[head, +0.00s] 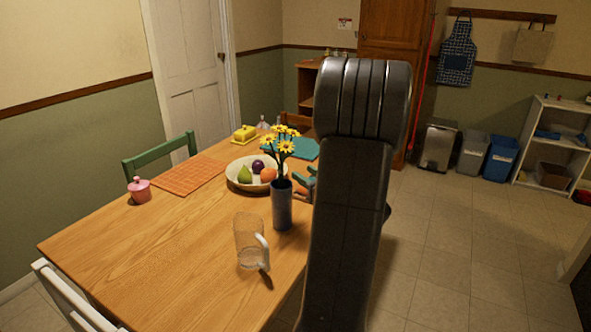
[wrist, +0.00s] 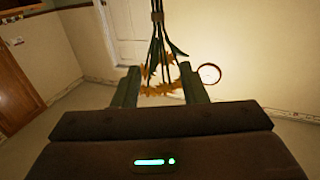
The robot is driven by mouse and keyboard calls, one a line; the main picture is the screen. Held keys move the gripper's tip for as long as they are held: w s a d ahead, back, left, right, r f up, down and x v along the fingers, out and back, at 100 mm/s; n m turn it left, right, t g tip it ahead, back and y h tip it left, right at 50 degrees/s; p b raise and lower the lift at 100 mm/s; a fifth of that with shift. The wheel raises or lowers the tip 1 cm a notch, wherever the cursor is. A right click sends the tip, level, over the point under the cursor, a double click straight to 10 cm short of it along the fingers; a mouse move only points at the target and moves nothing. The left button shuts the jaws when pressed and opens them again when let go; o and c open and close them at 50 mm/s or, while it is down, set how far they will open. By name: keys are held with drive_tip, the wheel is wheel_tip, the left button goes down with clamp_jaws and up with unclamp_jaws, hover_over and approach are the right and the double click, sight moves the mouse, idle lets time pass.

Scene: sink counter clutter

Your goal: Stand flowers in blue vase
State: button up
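The yellow flowers (head: 284,147) stand upright in the head view, with their dark stems reaching down to the mouth of a dark blue-grey vase (head: 282,208). I cannot tell from here how deep the stems sit. The vase stands upright near the table's right edge. My gripper (head: 307,183) is just right of the vase, partly hidden by my arm. In the wrist view, my gripper (wrist: 159,70) has its fingers apart, and the flowers (wrist: 158,88) show upside down between and beyond them, stems gathered by a brown band. The vase is not visible there.
A clear jug (head: 249,240) with a white handle stands in front of the vase. A fruit bowl (head: 234,180) is close behind it. An orange mat (head: 188,176), a pink jar (head: 139,190) and a yellow butter dish (head: 244,134) lie farther off. The table's front left is clear.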

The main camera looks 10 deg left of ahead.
sight(282, 160)
drive_tip(key=shift+v, duration=1.2)
drive_tip(key=shift+a, duration=0.1)
drive_tip(key=x, duration=1.1)
drive_tip(key=shift+w+a+p, duration=0.25)
drive_tip(key=shift+w+p, duration=0.05)
drive_tip(key=shift+p, duration=0.1)
drive_tip(key=shift+w+a+f, duration=0.1)
drive_tip(key=shift+f, duration=0.15)
drive_tip(key=shift+r, duration=0.2)
